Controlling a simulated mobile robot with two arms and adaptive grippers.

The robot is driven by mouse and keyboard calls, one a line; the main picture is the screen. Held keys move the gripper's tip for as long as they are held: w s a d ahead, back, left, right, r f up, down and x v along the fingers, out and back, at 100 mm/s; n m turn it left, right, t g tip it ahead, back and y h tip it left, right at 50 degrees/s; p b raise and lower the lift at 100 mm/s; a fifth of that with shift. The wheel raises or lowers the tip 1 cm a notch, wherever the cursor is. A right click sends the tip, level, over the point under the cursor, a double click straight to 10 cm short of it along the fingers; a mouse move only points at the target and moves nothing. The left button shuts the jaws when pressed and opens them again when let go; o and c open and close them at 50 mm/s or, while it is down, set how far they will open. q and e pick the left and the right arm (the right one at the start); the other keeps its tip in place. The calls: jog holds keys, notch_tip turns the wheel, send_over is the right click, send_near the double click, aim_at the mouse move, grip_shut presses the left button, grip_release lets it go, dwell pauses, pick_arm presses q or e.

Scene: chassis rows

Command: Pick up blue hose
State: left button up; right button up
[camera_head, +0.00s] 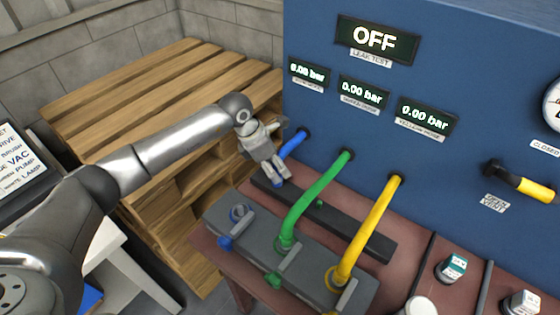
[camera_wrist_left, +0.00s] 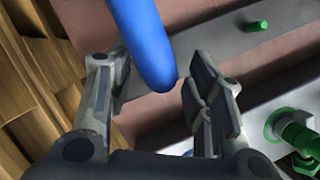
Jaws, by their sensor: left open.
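The blue hose (camera_head: 293,144) comes out of the blue panel and hangs down at the left end of the hose row. My left gripper (camera_head: 268,158) is beside it and partly hides its lower part. In the left wrist view, the blue hose (camera_wrist_left: 146,42) reaches down with its rounded end between the two spread fingers of my left gripper (camera_wrist_left: 158,88). The gripper is open; I cannot tell whether a finger touches the hose. My right gripper is not in view.
A green hose (camera_head: 320,195) and a yellow hose (camera_head: 371,228) run from the panel to a grey block (camera_head: 305,275) on the reddish table. The block's left port (camera_head: 238,214) has no hose. Wooden pallets (camera_head: 130,90) stand behind my left arm. Bottles stand at the right.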

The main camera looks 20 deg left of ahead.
pick_arm(q)
jog(key=shift+x, duration=0.8)
jog(key=shift+r, duration=0.1)
jog(key=c, duration=0.8)
jog(key=shift+c, duration=1.2)
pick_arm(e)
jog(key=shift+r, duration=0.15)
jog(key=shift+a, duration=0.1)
